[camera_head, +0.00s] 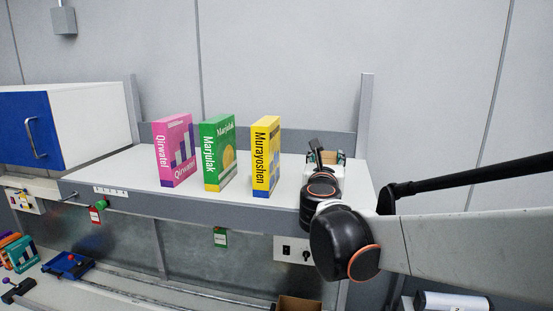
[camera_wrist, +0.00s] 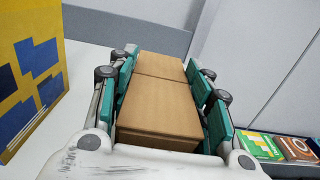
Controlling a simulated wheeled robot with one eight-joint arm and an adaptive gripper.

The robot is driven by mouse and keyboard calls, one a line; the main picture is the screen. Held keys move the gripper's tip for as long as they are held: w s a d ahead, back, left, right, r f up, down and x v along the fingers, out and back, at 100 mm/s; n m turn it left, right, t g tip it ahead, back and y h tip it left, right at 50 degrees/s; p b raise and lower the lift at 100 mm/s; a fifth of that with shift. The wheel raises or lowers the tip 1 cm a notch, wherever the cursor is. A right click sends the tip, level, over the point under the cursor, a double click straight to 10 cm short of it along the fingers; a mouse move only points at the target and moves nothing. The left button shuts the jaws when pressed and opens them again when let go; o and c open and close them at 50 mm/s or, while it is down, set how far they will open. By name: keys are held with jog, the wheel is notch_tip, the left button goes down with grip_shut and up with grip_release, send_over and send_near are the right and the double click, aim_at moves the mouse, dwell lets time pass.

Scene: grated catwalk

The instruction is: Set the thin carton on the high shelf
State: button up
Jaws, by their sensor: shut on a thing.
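A plain brown carton (camera_wrist: 160,105) lies lengthwise between the teal finger pads of my gripper (camera_wrist: 162,68) in the wrist view. The fingers are shut on its two sides. In the head view my gripper (camera_head: 325,157) is over the right end of the high shelf (camera_head: 120,182), right of a yellow box. The carton is mostly hidden there by my wrist. I cannot tell whether its underside touches the shelf.
Upright pink (camera_head: 175,150), green (camera_head: 218,152) and yellow (camera_head: 265,157) boxes stand on the shelf left of my gripper. A white cabinet with a blue door (camera_head: 35,130) is at far left. A grey post (camera_head: 365,115) rises behind the right end. Small items lie on the lower bench.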

jog(key=shift+f, duration=0.1)
jog(key=o, duration=0.9)
jog(key=shift+f, duration=0.1)
jog(key=o, duration=0.4)
jog(key=shift+r, duration=0.2)
